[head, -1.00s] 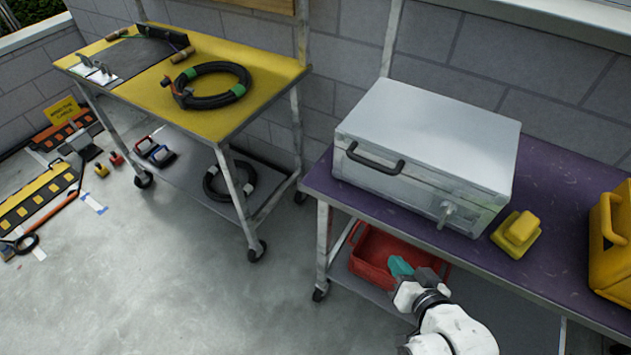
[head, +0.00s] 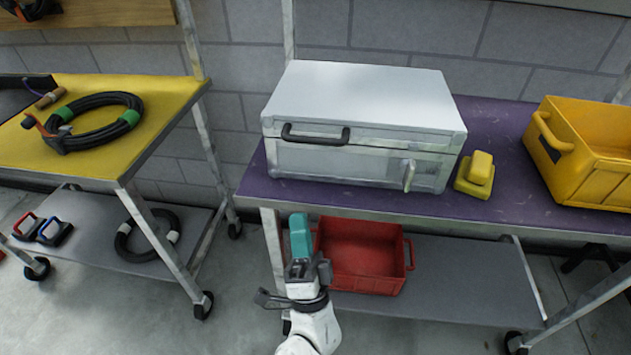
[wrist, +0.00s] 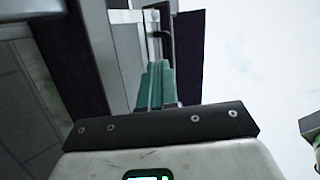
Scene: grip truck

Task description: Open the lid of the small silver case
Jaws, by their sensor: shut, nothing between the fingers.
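The small silver case (head: 350,160) sits on the purple-topped cart. Its pale lid (head: 365,92) is down. A black handle (head: 315,134) is on the lid's front edge toward the left, and a metal latch (head: 409,175) is on the front right. My gripper (head: 300,222), with teal fingers, is below and left of the case, in front of the cart's edge and apart from the case. Its fingers are together and empty. In the wrist view the teal fingers (wrist: 157,85) point toward a dark handle-like shape (wrist: 160,36), partly hidden.
The purple top (head: 330,202) also carries a yellow block (head: 475,176) and a yellow crate (head: 590,175) right of the case. A red bin (head: 362,262) stands on the lower shelf (head: 470,285). A yellow cart (head: 165,105) with a coiled cable (head: 95,112) stands at left.

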